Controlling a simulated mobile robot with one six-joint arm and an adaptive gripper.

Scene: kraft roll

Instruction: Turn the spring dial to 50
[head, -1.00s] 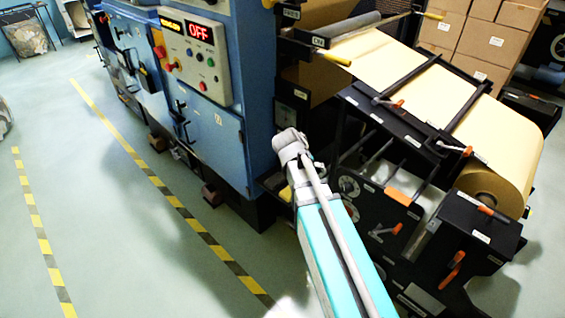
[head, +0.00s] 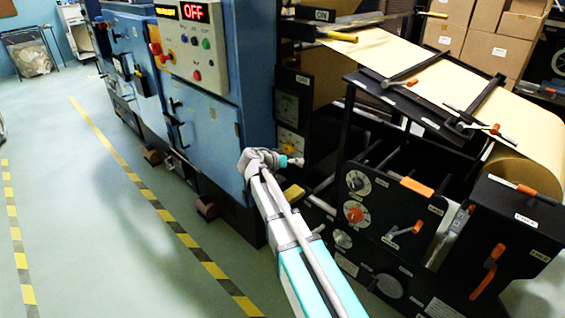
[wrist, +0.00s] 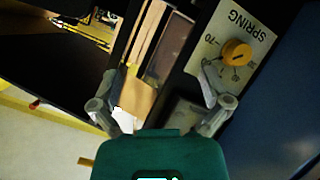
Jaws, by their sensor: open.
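The spring dial is an orange-yellow knob (wrist: 237,52) on a pale plate marked SPRING (wrist: 215,42), upside down at the upper right of the wrist view. A dark line crosses the knob; I cannot read its setting for sure. In the head view the dial's plate (head: 291,142) is small, on the dark panel below a gauge. My gripper (wrist: 160,82) is open and empty. Its right finger is near the plate's lower edge in the picture; the knob is beyond it, not between the fingers. In the head view my gripper (head: 292,161) points right, just below the dial.
The blue cabinet (head: 205,130) with an OFF display stands left of my arm. To the right is a black frame with a panel of dials (head: 354,213), orange-handled levers and a kraft paper roll (head: 525,170). Open floor (head: 95,220) lies at the left.

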